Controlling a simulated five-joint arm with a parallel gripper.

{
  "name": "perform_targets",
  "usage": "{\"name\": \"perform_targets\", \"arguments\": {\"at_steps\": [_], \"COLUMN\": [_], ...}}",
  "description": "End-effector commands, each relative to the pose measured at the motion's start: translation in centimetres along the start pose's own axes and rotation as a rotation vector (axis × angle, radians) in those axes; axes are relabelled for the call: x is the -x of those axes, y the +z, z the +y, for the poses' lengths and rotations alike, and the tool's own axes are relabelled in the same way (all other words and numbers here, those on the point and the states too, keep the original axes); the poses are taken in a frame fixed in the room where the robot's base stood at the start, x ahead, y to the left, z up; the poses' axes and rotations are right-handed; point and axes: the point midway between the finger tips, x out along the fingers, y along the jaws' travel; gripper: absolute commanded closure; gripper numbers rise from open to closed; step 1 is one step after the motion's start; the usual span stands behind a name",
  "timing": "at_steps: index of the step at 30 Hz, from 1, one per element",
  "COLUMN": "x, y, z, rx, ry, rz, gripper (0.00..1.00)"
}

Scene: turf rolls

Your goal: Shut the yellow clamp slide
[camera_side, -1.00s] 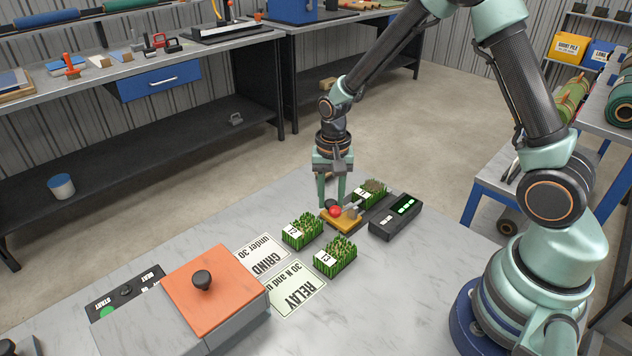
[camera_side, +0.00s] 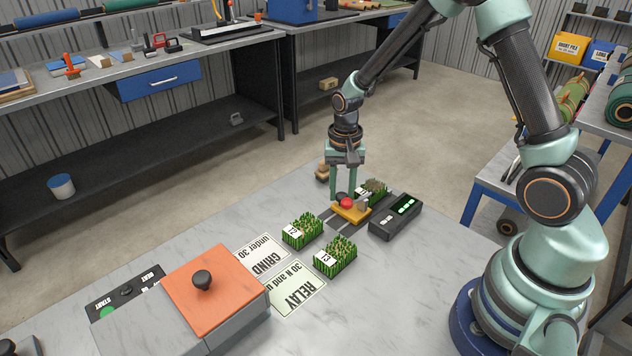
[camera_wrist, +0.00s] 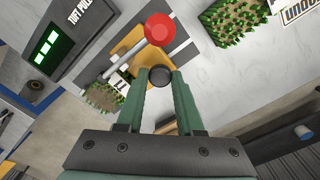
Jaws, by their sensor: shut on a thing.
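The yellow clamp slide (camera_side: 351,215) sits on the dark rails of the tuft puller, with a red ball (camera_side: 347,203) and a metal rod on it. It also shows in the wrist view (camera_wrist: 128,43). My gripper (camera_side: 343,195) points down at the slide. In the wrist view, my gripper (camera_wrist: 160,79) is shut on a round black knob (camera_wrist: 160,74) at the slide's edge. A turf block (camera_side: 375,187) with a white label stands right behind the slide, close to it. Whether slide and block touch is hard to tell.
The tuft puller's readout box (camera_side: 396,217) stands right of the slide. Two turf blocks (camera_side: 302,231) (camera_side: 336,257) stand nearer, by the GRIND card (camera_side: 262,254) and RELAY card (camera_side: 297,288). An orange-lidded box (camera_side: 215,285) is at the front left.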

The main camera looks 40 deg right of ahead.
Motion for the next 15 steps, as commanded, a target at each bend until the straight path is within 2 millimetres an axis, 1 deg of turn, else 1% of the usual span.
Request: {"name": "perform_targets", "arguments": {"at_steps": [1,2,3,11,15], "x": [0.11,0.10,0.09,0.05,0.64], "y": [-0.49,-0.47,-0.46,-0.36,-0.38], "z": [0.48,0.47,0.45,0.36,0.31], "rx": [-0.018,-0.018,-0.017,-0.014,-0.014], "ry": [-0.001,-0.001,-0.001,-0.001,-0.002], "rz": [0.002,0.002,0.002,0.001,0.003], "gripper": [0.53,0.41,0.34,0.34,0.34]}}
